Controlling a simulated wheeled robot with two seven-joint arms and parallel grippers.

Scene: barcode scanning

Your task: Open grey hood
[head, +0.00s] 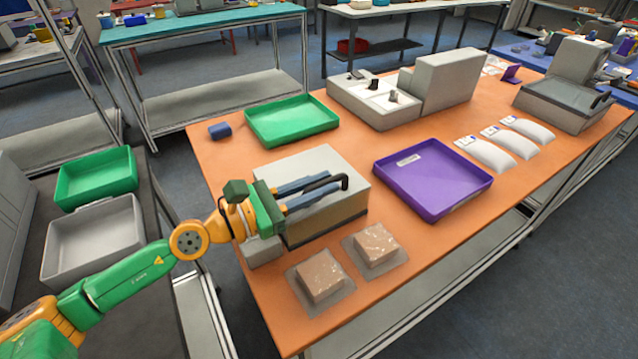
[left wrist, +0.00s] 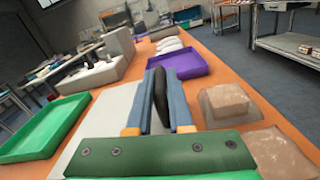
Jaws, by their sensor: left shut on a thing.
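The grey hood (head: 322,163) is a box-shaped machine lid on the orange table, and it looks closed on its base. A black bar handle (head: 325,188) runs along its top. My left gripper (head: 325,187) reaches over the hood from the left, and its blue fingers are shut on the handle. In the left wrist view the dark handle (left wrist: 160,103) stands between the two fingers (left wrist: 161,95), and the pale hood top (left wrist: 102,125) lies below and left. My right gripper is in neither view.
A purple tray (head: 408,201) is right of the hood and a green tray (head: 262,136) behind it. Two wrapped brown packages (head: 322,279) lie in front. White packets (head: 487,154) and a grey machine with a raised block (head: 372,116) stand farther back. A blue block (head: 220,131) is near the left edge.

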